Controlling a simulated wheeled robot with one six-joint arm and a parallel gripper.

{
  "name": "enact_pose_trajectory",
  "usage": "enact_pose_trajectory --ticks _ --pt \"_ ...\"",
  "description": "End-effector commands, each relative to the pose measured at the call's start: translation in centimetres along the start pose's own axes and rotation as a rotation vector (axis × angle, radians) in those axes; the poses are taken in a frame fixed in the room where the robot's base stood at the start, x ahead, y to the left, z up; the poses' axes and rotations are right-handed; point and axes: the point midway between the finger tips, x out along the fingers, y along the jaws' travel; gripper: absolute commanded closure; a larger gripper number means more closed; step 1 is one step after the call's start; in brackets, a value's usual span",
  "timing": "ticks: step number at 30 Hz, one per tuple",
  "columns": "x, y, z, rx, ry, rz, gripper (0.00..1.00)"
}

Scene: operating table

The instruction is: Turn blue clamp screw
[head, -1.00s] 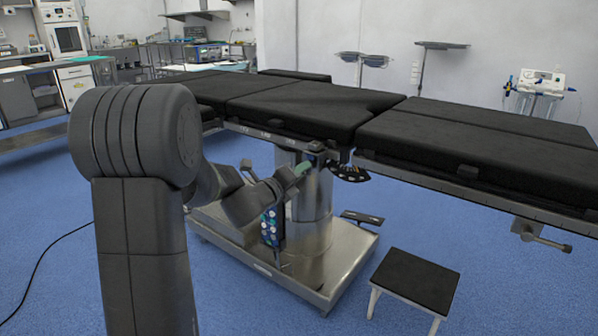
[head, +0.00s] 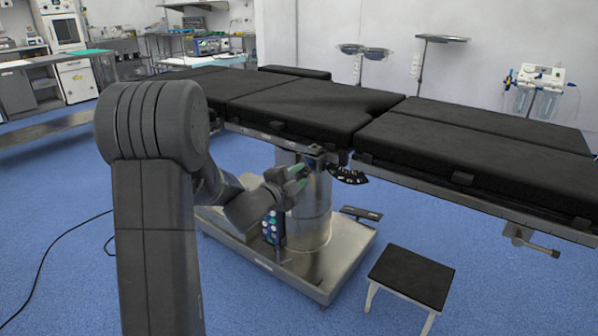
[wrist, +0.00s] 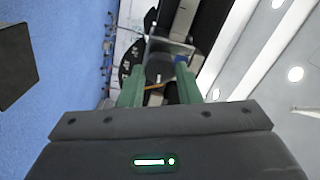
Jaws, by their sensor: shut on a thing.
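My gripper (head: 307,177) is at the side rail under the middle of the operating table (head: 310,108), in front of the metal column. Its two green fingers stand apart, shut on a small part at the clamp. In the wrist view my gripper (wrist: 161,74) has a dark rounded part between the fingers. A bit of the blue clamp screw (wrist: 181,59) shows by the right fingertip. The fingers hide most of the screw, and its turn angle cannot be read.
A black fan-shaped part (head: 348,176) hangs under the rail just right of my gripper. A hand control (head: 273,226) hangs below my wrist. A black step stool (head: 412,275) stands at the front right.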

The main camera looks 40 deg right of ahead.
Motion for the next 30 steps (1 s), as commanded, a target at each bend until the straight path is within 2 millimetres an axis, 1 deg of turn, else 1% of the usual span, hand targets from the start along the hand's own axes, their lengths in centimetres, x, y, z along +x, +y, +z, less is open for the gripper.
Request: enact_pose_trajectory --ticks 30 --pt "-0.07 -0.12 0.01 -0.968 -0.005 0.005 0.92"
